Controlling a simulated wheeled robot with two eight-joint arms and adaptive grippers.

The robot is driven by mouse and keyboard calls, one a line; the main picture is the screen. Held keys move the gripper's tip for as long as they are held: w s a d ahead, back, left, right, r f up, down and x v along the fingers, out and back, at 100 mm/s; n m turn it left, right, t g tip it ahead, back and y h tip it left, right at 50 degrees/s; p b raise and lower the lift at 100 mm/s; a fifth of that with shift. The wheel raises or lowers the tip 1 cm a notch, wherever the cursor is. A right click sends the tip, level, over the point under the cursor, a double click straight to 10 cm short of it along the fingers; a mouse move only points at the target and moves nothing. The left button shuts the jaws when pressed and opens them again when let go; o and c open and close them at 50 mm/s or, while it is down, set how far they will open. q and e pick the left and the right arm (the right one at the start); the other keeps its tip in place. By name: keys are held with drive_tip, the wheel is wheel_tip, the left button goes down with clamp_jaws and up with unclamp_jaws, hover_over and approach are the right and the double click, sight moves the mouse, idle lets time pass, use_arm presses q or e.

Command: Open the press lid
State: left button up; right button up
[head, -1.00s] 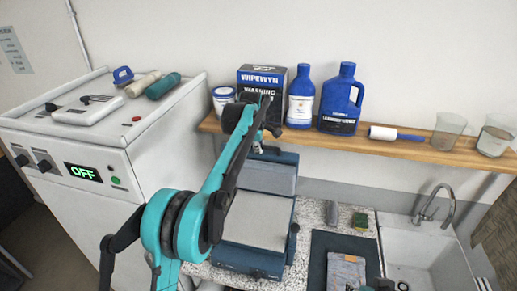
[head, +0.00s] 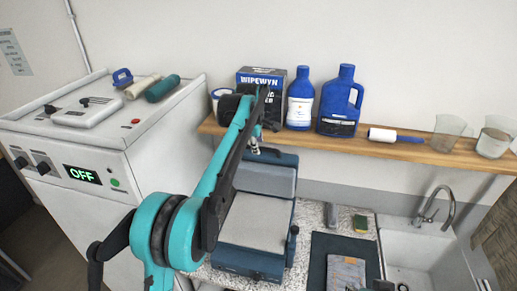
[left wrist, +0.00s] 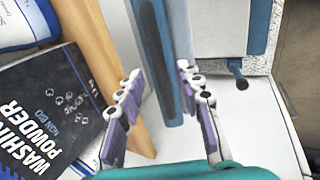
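The blue press (head: 250,262) stands on the counter, with a light grey pad on its base. Its lid (head: 266,178) appears raised and stands up at the back; the blue lid edge (left wrist: 157,50) also shows in the left wrist view. My left gripper (head: 256,146) is by the top of the lid. In the left wrist view my left gripper (left wrist: 160,97) has its fingers apart on either side of the lid edge, with gaps visible. Whether a finger touches the lid is unclear. My right gripper cannot be made out.
A wooden shelf (head: 390,148) behind the press holds a washing powder box (head: 262,76), blue bottles (head: 339,101), a lint roller (head: 395,135) and cups. A white machine (head: 75,180) reading OFF stands left. A sink (head: 425,250) and a folded cloth (head: 346,271) are at right.

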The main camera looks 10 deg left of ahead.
use_arm(q)
drive_tip(key=v, duration=0.8)
drive_tip(key=shift+s+f, duration=0.1)
drive_tip(key=s+f+m+b, duration=0.6)
drive_tip(key=s+f+b, duration=0.4)
drive_tip(key=f, duration=0.6)
drive_tip(key=s+f+m+t+b, duration=0.1)
drive_tip(key=s+f+m+b, duration=0.4)
drive_tip(key=s+f+b, duration=0.6)
drive_tip(key=s+f+m+t+b, duration=0.1)
drive_tip(key=s+f+m+b, duration=0.5)
drive_tip(key=s+f, duration=1.1)
wheel_tip(320, 180, down, 6)
drive_tip(key=a+b, duration=0.1)
drive_tip(key=b, duration=0.3)
drive_tip(key=shift+r+m+b, duration=0.2)
drive_tip(key=shift+m+b, duration=0.1)
drive_tip(key=shift+b, duration=0.1)
